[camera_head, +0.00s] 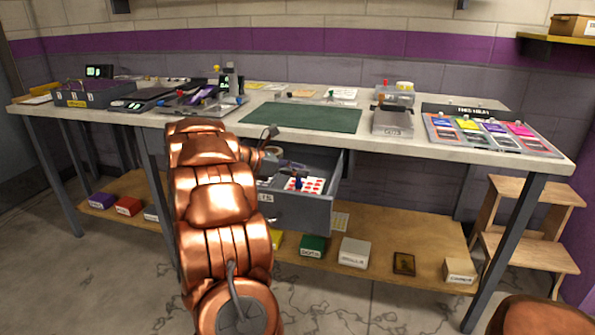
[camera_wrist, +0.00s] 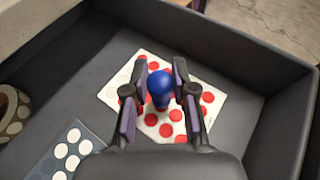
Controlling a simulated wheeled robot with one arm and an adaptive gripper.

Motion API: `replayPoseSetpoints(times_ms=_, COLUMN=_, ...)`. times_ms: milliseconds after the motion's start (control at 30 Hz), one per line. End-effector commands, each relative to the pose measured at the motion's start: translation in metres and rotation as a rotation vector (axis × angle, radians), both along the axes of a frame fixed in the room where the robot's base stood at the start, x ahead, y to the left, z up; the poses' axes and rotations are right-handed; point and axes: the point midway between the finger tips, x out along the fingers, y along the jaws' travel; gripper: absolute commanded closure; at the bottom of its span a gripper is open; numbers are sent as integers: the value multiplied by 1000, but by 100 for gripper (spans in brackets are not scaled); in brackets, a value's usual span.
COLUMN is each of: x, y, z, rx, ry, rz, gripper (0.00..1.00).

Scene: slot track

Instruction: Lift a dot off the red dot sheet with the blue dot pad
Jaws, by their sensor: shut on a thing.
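The red dot sheet (camera_wrist: 207,101) is a white card with rows of red dots. It lies on the floor of an open grey drawer (camera_head: 304,212) under the bench, and it also shows in the head view (camera_head: 316,185). My gripper (camera_wrist: 158,92) is over the sheet, shut on the blue dot pad (camera_wrist: 160,82), a round-topped blue knob between its two fingers. The pad shows small and blue in the head view (camera_head: 298,183). Its lower end is hidden, so I cannot tell whether it touches the sheet.
A dark sheet with white dots (camera_wrist: 62,158) lies in the drawer at lower left, near a tape roll (camera_wrist: 10,112). The drawer walls (camera_wrist: 250,50) stand close around my gripper. The bench top above holds a green mat (camera_head: 300,117) and a grey box (camera_head: 392,120).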

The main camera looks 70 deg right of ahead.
Motion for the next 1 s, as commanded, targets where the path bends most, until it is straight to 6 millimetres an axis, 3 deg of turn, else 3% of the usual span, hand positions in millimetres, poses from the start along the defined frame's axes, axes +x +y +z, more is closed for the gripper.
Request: replayPoseSetpoints(times_ms=1000, x=0, y=0, z=-7, rx=0, ry=0, rz=0, gripper=100)
